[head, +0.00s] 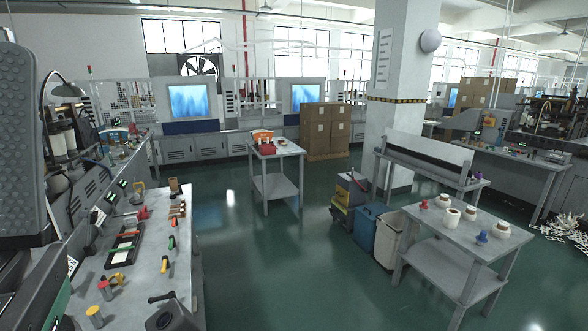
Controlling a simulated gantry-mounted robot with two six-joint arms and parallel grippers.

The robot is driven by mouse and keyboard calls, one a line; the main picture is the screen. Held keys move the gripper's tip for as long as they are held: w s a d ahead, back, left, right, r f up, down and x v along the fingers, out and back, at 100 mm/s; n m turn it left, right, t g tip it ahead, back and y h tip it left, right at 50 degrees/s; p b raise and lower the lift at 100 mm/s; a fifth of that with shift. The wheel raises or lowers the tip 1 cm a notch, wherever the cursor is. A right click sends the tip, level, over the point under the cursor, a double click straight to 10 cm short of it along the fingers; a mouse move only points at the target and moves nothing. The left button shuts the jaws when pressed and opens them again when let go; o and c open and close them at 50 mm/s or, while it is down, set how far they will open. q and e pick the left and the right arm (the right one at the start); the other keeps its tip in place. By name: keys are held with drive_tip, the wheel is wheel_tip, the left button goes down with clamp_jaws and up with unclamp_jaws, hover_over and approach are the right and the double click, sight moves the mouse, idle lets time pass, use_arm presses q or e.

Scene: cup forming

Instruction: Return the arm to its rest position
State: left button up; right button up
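Neither of my grippers can be made out in the head view. A large grey dotted panel (22,140) fills the left edge close to the camera, and I cannot tell whether it is part of me or of a machine. A dark grey block with a black lever (170,318) juts in at the bottom edge, and I cannot tell what it belongs to. No cup is seen held by anything.
A grey workbench (182,230) with tools and coloured handles runs along the left. A table (455,232) with several white jars stands at right, bins (388,240) beside it. A cart (277,180) with red items stands mid-room. The green floor (290,270) between is clear.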

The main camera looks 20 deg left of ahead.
use_arm(q)
drive_tip(key=w+a+f+m+g+y, duration=0.1)
drive_tip(key=w+f+g+y, duration=0.3)
drive_tip(key=w+f+y, duration=0.35)
wheel_tip(320, 180, up, 40)
drive_tip(key=y+p, duration=0.1)
drive_tip(key=p, duration=3.7)
drive_tip(key=shift+r, duration=0.15)
use_arm(e)
wheel_tip(320, 180, up, 38)
